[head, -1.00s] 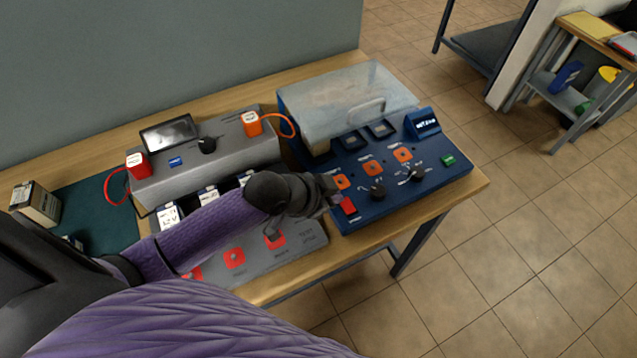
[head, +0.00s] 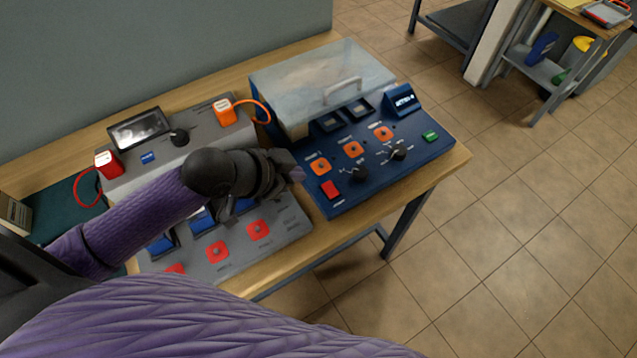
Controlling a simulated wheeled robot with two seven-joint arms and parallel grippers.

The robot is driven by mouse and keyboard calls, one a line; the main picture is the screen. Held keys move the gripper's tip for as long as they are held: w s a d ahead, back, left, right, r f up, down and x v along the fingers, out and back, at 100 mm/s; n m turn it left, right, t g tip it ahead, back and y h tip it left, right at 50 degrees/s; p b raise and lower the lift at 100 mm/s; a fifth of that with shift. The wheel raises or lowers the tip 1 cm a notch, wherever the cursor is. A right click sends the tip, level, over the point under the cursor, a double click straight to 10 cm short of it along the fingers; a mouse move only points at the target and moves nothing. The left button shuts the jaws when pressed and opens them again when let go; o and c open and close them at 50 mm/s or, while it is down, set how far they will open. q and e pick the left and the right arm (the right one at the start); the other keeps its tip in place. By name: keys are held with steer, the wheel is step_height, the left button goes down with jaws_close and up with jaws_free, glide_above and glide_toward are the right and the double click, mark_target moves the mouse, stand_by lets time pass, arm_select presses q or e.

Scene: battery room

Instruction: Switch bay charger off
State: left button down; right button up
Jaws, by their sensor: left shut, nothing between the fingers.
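A blue charger (head: 436,152) stands at the right end of the wooden bench. I cannot tell which way the red switch is tipped. My left gripper (head: 297,173) is shut and empty, a little left of the red switch and apart from it in the picture. A grey unit (head: 160,168) with red square buttons (head: 258,230) stands to the left, partly hidden by my left arm. My right gripper is out of view.
A clear lid (head: 325,80) with a handle covers the blue charger's rear. A red plug (head: 108,163) and an orange plug (head: 224,110) sit on the grey unit.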

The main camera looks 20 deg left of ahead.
arm_select(q)
steer(key=b, duration=0.4)
glide_above(331, 184)
steer(key=s, duration=0.2)
steer(key=f, duration=0.7)
steer(key=shift+s+a, duration=0.1)
steer(key=shift+a, duration=0.25)
step_height(331, 184, down, 3)
steer(key=shift+r+b, duration=0.15)
steer(key=shift+b, duration=0.15)
steer(key=shift+w+a+f, duration=0.15)
steer(key=shift+w+f, duration=0.05)
steer(key=shift+f, duration=0.35)
steer(key=shift+a+f, duration=0.15)
steer(key=shift+f, duration=0.15)
